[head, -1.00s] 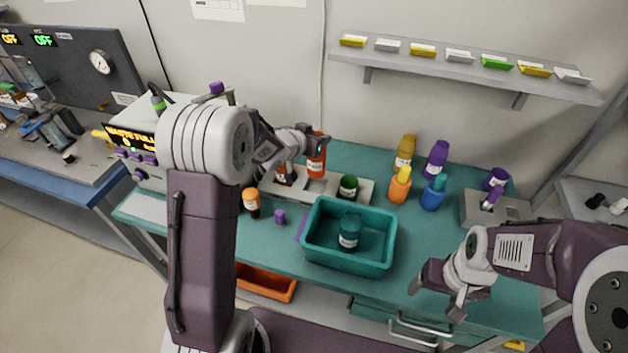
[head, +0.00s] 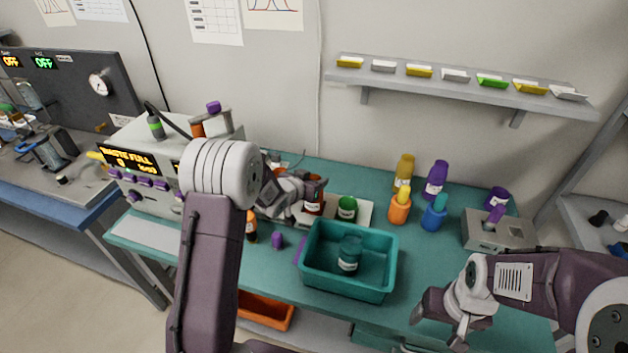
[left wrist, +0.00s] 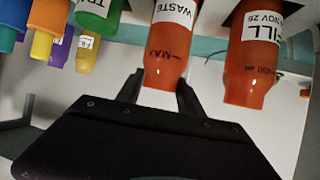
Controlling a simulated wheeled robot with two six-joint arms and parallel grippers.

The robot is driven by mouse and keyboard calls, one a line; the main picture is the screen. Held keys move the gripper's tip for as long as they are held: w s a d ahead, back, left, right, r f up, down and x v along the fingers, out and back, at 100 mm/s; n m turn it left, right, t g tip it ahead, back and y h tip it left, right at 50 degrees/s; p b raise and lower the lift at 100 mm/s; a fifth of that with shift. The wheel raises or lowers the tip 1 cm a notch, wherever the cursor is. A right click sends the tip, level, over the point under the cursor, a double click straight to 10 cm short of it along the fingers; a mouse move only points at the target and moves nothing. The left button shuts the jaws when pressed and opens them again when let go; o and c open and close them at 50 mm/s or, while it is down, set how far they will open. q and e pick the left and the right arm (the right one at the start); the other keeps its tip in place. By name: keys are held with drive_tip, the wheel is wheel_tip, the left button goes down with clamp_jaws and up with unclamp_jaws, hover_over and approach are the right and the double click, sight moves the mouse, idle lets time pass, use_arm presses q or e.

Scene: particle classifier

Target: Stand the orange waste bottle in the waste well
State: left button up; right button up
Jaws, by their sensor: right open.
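The orange waste bottle (head: 313,206) stands upright in the middle of the pale rack (head: 364,213), left of the green bottle (head: 347,208). My left gripper (head: 311,189) is around its upper part. In the left wrist view, which appears upside down, the fingers (left wrist: 163,88) close on both sides of the bottle (left wrist: 165,50), labelled WASTE. Its base is hidden, so I cannot tell whether it rests on the well's floor. A second orange bottle (left wrist: 252,60) stands beside it, hidden by my gripper in the head view. My right gripper (head: 436,318) is open and empty at the front right.
A teal tray (head: 318,280) holding a dark teal bottle (head: 349,254) stands in front of the rack. Yellow, purple, orange and blue bottles stand to the right. A purple cap (head: 277,240) and small orange bottle (head: 251,226) are nearby. The machine (head: 150,165) reads WASTE FULL.

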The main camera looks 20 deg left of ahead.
use_arm(q)
drive_tip(key=shift+o, duration=1.2)
drive_tip(key=shift+w, duration=0.1)
drive_tip(key=shift+r+p, duration=0.3)
drive_tip(key=shift+r, duration=0.05)
drive_tip(key=v, duration=1.2)
drive_tip(key=s+f+n+g, duration=0.1)
drive_tip(key=s+f+g, duration=0.2)
drive_tip(key=s, duration=0.4)
drive_tip(key=s+d+f+g+y, duration=0.1)
drive_tip(key=s+g, duration=0.3)
drive_tip(key=s, duration=0.4)
drive_tip(key=s+d+f+n+g+y+p, duration=0.1)
drive_tip(key=s+f+g, duration=0.2)
drive_tip(key=s, duration=0.4)
drive_tip(key=shift+s+f+n+g, duration=0.15)
drive_tip(key=shift+f+n+g, duration=0.2)
drive_tip(key=shift+f, duration=0.5)
